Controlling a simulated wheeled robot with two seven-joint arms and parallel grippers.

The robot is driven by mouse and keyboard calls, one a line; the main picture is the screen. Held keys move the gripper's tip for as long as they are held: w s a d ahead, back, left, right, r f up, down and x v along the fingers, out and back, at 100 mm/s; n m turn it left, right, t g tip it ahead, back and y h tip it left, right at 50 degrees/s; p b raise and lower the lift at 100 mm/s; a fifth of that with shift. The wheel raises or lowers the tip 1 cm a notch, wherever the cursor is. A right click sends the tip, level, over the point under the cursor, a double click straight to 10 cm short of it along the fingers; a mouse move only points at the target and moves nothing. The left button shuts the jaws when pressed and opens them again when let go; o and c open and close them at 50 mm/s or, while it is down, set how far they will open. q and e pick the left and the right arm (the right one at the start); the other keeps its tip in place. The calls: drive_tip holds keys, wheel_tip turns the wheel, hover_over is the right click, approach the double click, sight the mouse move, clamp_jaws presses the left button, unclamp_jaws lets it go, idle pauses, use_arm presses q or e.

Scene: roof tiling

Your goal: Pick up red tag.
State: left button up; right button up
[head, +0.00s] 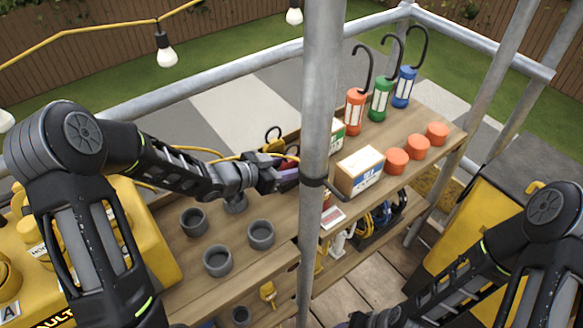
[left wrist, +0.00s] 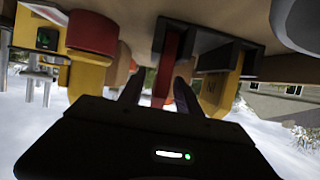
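In the left wrist view a narrow red strip (left wrist: 171,57), which looks like the red tag, hangs between the two fingertips of my left gripper (left wrist: 160,80). The fingers stand apart, with the strip in the gap; I cannot see contact on either side. In the head view my left gripper (head: 284,180) reaches over the wooden bench beside the metal pole, with a dark red or purple item (head: 290,165) by its fingers. The pole hides part of this area. My right arm is at the lower right, and its fingers do not show.
A metal scaffold pole (head: 319,110) stands just right of my left gripper. Several grey cups (head: 217,260) stand on the bench to its left. A cardboard box (head: 359,172), orange cups (head: 396,161) and hooked lamps (head: 380,100) stand to the right. A yellow cable (head: 205,151) runs behind.

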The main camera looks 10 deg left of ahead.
use_arm(q)
drive_tip(key=shift+c, duration=0.4)
clamp_jaws()
idle(0.4)
drive_tip(key=shift+w, duration=0.1)
